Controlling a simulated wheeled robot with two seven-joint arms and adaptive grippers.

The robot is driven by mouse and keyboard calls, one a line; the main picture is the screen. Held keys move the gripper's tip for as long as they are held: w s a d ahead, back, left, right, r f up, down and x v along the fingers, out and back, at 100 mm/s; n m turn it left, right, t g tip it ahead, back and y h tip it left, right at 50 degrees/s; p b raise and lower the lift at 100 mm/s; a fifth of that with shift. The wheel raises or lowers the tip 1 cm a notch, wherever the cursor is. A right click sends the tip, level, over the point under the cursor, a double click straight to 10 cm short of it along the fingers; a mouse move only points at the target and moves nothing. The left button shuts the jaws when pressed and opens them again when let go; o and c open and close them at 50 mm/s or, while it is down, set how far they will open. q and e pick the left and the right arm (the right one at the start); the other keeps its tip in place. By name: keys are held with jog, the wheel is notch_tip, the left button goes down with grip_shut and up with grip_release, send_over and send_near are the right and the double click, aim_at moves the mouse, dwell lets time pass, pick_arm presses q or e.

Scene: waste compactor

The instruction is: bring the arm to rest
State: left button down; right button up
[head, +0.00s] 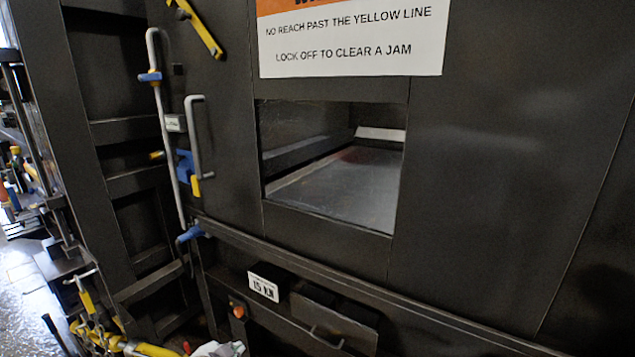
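The dark waste compactor (480,200) fills most of the view. Its window (335,165) shows a bare metal floor inside. A grey locking rod (166,120) with blue fittings runs down left of the window, beside a grey handle (195,140) with a yellow end.
A warning sign (350,40) is above the window. Shiny floor (25,285) shows at the far left.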

pick_arm(q)
jog(key=s+a+f+n+g+y, duration=0.1)
jog(key=s+f+n+g, duration=0.25)
jog(key=s, duration=0.55)
jog(key=s+f+n+g, duration=0.3)
jog(key=s+f+n, duration=0.1)
jog(key=s, duration=0.6)
notch_tip(320, 180, down, 33)
jog(key=s, duration=0.2)
jog(key=s+a+f+g, duration=0.1)
jog(key=s+a+f, duration=0.1)
jog(key=s+f, duration=0.8)
jog(key=s+a+f+g, duration=0.1)
jog(key=s+a+f, duration=0.1)
jog(key=s+f, duration=0.8)
jog(key=s, duration=0.2)
jog(key=shift+s+a+y, duration=0.25)
jog(key=shift+s+y, duration=0.05)
jog(key=shift+s, duration=0.05)
